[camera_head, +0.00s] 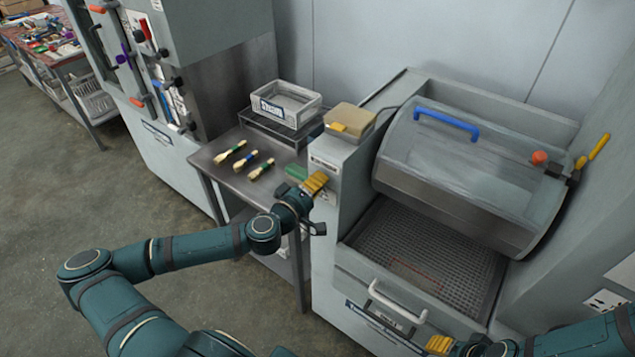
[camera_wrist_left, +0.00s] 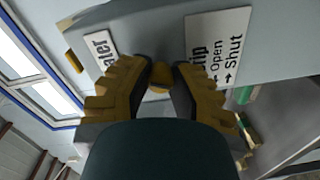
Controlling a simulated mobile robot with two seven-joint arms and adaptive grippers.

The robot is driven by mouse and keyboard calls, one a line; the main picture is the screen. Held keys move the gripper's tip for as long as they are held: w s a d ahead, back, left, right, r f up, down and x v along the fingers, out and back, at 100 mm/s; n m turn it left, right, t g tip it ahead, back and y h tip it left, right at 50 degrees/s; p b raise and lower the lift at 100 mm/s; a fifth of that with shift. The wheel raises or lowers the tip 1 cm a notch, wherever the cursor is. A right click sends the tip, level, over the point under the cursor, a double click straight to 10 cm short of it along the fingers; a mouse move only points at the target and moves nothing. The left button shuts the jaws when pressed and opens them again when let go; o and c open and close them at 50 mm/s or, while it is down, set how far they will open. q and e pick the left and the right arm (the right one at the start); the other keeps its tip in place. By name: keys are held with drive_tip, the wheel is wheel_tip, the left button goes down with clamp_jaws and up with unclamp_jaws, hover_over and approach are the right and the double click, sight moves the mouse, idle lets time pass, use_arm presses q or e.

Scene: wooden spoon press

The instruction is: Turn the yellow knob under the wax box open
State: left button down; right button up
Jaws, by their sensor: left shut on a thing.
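The tan box (camera_head: 350,120), which looks like the wax box, sits on top of the grey machine's left side. The yellow knob (camera_wrist_left: 160,74) is on the grey panel beside a sign (camera_wrist_left: 218,50) that reads "...rip", "Open" and "Shut". My left gripper (camera_head: 316,182) is at this panel below the box. In the left wrist view its fingers (camera_wrist_left: 160,84) are closed around the knob, with the tips at the panel. In the head view the fingers hide the knob. My right gripper (camera_head: 440,344) is at the bottom edge, and its opening is unclear.
A second yellow part (camera_wrist_left: 73,62) sits near another label (camera_wrist_left: 101,52). The clear drum cover (camera_head: 470,165) with a blue handle (camera_head: 447,124) stands to the right. A side table (camera_head: 222,171) with several brushes and a white crate (camera_head: 286,103) stands left of the machine.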

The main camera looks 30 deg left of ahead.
use_arm(q)
drive_tip(key=n, duration=0.5)
drive_tip(key=shift+a+r, duration=0.1)
drive_tip(key=shift+n, duration=0.3)
idle(0.4)
drive_tip(key=c, duration=0.8)
unclamp_jaws()
drive_tip(key=s, duration=0.7)
drive_tip(key=shift+s+a, duration=0.25)
